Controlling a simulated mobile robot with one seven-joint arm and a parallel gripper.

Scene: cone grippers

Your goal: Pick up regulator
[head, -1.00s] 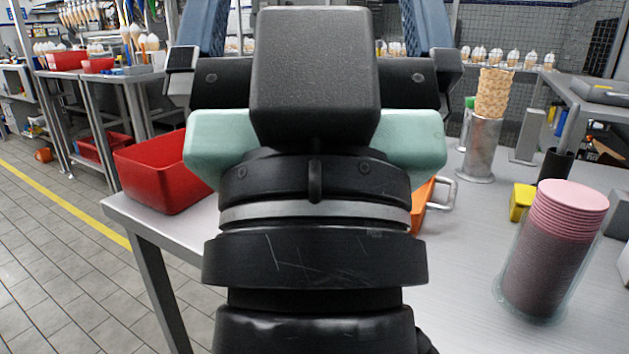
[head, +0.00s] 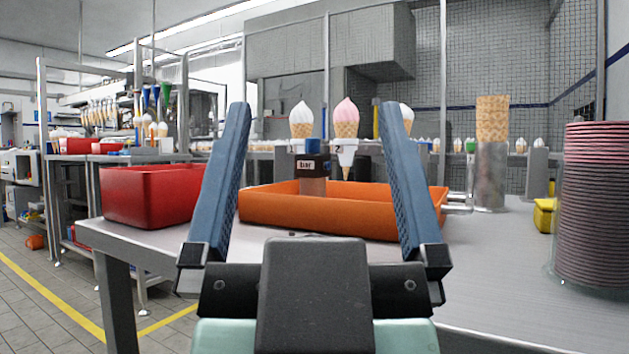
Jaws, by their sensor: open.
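A small device with a blue top, a dark band marked "bar" and a dull brownish lower part, which looks like the regulator (head: 312,167), stands upright in the head view. Its lower end is hidden by the front wall of the orange tray (head: 325,215), so it appears to be in the tray. My gripper (head: 315,112) is open and empty. Its two blue fingers are spread on either side of the regulator in the picture, nearer the camera and apart from it.
A red bin (head: 150,198) stands left on the metal table (head: 510,250). A stack of pink cups (head: 595,205), a yellow item (head: 544,217) and a metal holder with waffle cones (head: 492,175) stand right. Ice-cream cones (head: 346,118) show behind the tray.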

